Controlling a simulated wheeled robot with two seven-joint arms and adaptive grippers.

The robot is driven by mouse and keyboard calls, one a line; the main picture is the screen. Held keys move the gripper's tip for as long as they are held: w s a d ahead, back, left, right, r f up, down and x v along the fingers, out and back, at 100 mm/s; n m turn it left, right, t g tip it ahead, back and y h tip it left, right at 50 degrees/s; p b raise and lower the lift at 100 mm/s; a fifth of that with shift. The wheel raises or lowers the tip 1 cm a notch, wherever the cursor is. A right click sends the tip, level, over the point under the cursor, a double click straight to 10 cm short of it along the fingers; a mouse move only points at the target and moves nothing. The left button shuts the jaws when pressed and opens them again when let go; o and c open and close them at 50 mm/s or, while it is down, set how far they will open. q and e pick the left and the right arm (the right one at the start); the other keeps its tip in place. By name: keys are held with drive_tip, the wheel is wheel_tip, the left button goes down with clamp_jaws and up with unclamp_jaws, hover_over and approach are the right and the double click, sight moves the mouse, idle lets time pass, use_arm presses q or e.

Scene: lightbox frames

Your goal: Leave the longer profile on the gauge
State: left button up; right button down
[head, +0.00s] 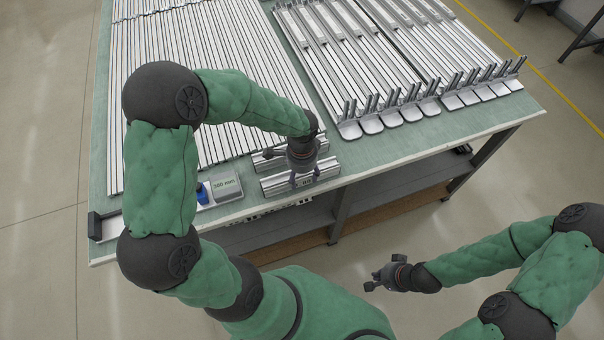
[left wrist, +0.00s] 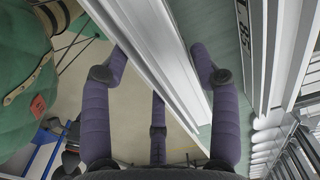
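Two short silver profiles lie side by side near the table's front edge: a front profile (head: 328,171) and a back profile (head: 320,147). I cannot tell which is longer. My left gripper (head: 303,181) is over the front profile. In the left wrist view its fingers (left wrist: 160,58) stand on both sides of a silver profile (left wrist: 150,40), with a narrow gap at the right finger. A second profile (left wrist: 245,70) with a printed number lies to the right. The gauge (head: 226,186) reads 200 mm, with a blue part (head: 203,194) beside it. My right gripper (head: 380,278) is empty and looks open, off the table.
Long profiles (head: 190,70) cover the table's left and back. Racked bars with upright pins (head: 375,110) fill the right side. The green tabletop (head: 400,145) is clear along the front right edge. A shelf (head: 385,195) is below.

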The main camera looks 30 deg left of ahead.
use_arm(q)
drive_tip(key=shift+o, duration=0.9)
wheel_tip(320, 180, up, 12)
